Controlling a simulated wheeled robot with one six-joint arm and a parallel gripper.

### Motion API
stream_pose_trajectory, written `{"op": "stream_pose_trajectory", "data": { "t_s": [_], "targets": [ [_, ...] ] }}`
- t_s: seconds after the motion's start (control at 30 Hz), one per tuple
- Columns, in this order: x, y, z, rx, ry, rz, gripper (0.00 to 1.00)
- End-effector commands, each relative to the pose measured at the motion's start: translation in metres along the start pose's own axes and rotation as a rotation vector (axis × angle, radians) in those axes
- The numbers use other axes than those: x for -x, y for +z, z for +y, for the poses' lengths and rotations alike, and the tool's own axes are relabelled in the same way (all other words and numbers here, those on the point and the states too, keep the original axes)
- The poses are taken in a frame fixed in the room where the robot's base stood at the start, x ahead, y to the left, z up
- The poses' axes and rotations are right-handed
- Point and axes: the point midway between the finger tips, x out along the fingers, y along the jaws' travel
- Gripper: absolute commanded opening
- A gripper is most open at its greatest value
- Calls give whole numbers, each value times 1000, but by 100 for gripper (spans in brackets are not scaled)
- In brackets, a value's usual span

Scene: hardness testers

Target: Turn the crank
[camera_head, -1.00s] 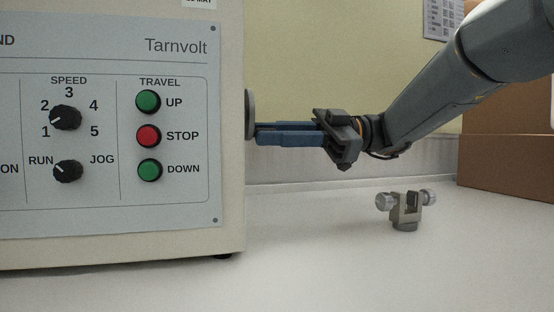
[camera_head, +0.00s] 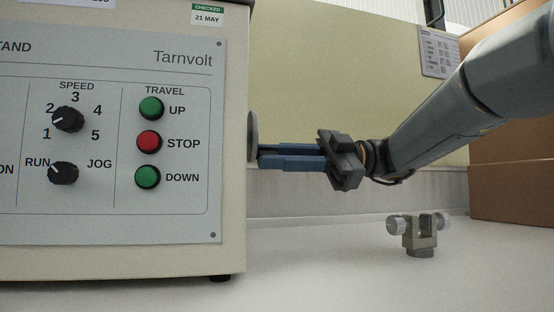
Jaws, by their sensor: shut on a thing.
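The crank shows as a grey round disc (camera_head: 252,137) seen edge-on at the right side of the cream Tarnvolt machine (camera_head: 236,200). Its handle is hidden behind my fingers. My gripper (camera_head: 262,156) reaches in from the right, its blue fingers level and pointing left at the disc. The fingertips are at the disc's face and are shut on the crank. What exactly lies between them cannot be made out from this side.
The machine's front panel (camera_head: 220,130) carries knobs and green and red buttons. A small metal clamp fixture (camera_head: 421,240) stands on the white bench (camera_head: 330,285) below my arm. Cardboard boxes (camera_head: 515,190) stand at the back right. The bench between machine and fixture is clear.

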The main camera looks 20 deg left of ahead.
Motion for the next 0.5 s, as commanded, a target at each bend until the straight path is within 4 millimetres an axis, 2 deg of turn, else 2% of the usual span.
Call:
{"op": "stream_pose_trajectory", "data": {
  "t_s": [0.1, 0.13, 0.23, 0.5],
  "targets": [
    [0, -2, 2, 4, 3, 1, 0],
    [0, -2, 2, 4, 3, 1, 20],
    [0, -2, 1, 3, 2, 1, 35],
    [0, -1, 0, 0, 0, 1, 35]
  ]
}}
